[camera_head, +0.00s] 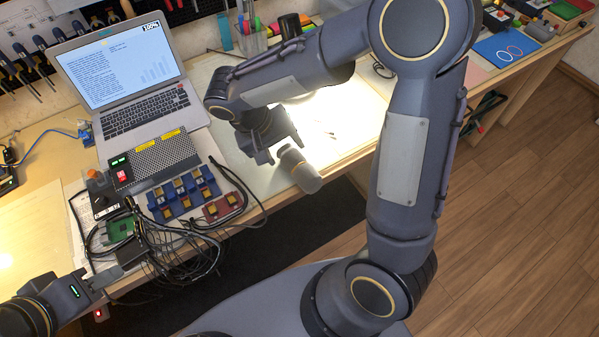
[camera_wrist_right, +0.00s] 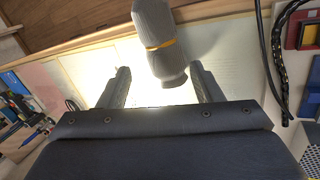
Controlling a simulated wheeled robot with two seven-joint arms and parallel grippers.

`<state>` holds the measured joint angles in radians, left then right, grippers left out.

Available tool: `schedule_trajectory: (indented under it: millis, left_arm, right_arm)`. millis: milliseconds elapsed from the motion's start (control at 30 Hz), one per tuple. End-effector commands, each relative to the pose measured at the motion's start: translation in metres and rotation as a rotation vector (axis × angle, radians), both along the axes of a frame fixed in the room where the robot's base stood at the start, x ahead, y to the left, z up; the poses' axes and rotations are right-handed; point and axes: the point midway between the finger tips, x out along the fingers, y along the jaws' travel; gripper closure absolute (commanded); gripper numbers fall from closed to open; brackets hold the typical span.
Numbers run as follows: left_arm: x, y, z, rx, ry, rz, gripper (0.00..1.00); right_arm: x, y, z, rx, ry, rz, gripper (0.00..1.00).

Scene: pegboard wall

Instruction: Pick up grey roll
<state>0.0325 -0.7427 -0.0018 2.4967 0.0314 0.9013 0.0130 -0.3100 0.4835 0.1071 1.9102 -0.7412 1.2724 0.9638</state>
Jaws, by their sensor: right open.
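The grey roll (camera_head: 303,172) is a grey cylinder near the table's front edge in the head view. In the right wrist view the roll (camera_wrist_right: 157,38) shows a yellow-orange band and runs up out of the top of the picture. My right gripper (camera_head: 279,149) is open right by the roll. In the right wrist view the roll's near end appears in the gap between the two fingers (camera_wrist_right: 161,82), closer to the right finger. I cannot tell whether they touch. My left gripper (camera_head: 92,287) is at the lower left, by the table's front edge; its fingers are unclear.
A laptop (camera_head: 135,108), a grey power box (camera_head: 158,160), blue switch modules (camera_head: 183,192) and tangled black cables (camera_head: 180,250) crowd the table to the left. A pen holder (camera_head: 250,38) stands behind. A brightly lit pale mat (camera_head: 345,115) lies around the right gripper.

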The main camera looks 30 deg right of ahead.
Motion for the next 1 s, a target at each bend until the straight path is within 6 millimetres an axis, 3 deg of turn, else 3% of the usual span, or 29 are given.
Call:
schedule_trajectory:
  millis: [600,900,1000]
  left_arm:
    - [0.0,0.0,0.0,0.0,-0.001,0.0,0.64]
    - [0.0,0.0,0.0,0.0,0.0,0.0,0.64]
    - [0.0,0.0,0.0,0.0,0.0,0.0,0.64]
  right_arm:
    - [-0.008,-0.025,-0.07,-0.014,0.001,0.0,0.41]
    - [-0.008,-0.027,-0.075,-0.013,-0.001,0.001,0.41]
    - [-0.008,-0.027,-0.075,-0.013,-0.001,0.001,0.53]
